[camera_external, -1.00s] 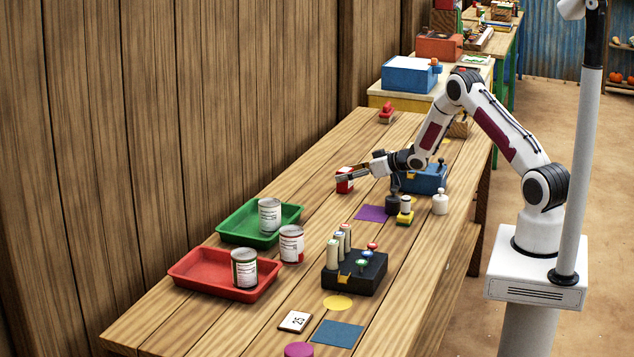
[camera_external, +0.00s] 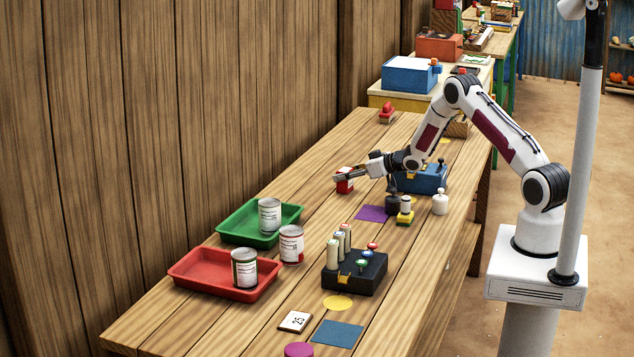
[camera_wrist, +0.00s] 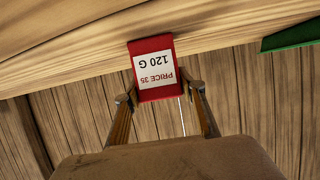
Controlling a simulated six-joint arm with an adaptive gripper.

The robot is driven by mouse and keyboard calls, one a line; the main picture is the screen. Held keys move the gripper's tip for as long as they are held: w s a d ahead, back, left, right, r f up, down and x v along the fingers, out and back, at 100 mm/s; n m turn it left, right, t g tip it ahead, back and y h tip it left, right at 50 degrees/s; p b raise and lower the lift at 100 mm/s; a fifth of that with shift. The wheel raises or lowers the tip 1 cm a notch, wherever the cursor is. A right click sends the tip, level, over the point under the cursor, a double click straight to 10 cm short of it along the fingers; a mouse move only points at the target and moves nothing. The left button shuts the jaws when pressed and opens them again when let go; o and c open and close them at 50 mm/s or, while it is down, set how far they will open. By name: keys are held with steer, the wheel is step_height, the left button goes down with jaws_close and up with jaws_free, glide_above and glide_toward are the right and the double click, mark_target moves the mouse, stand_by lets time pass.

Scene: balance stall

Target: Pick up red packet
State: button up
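The red packet (camera_external: 344,186) stands on the wooden table near the wall, at the tip of my gripper (camera_external: 352,176). In the wrist view the red packet (camera_wrist: 153,68) has a white label reading "PRICE 35" and "120 G", upside down in the picture. The two fingers of my gripper (camera_wrist: 160,95) show apart in the wrist view, one on each side of the packet's lower part. Their tips come close to its edges; I cannot tell whether they touch it. The packet appears to rest on the table.
A green tray (camera_external: 228,237) with a can and a red tray (camera_external: 197,283) with a can stand to the left. A blue box (camera_external: 428,180), dark weight (camera_external: 393,204) and white weight (camera_external: 440,205) stand close to my gripper. The wooden wall (camera_external: 240,100) lies behind.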

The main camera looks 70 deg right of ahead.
mark_target(345, 169)
steer(key=shift+r, duration=0.15)
steer(key=shift+r, duration=4.85)
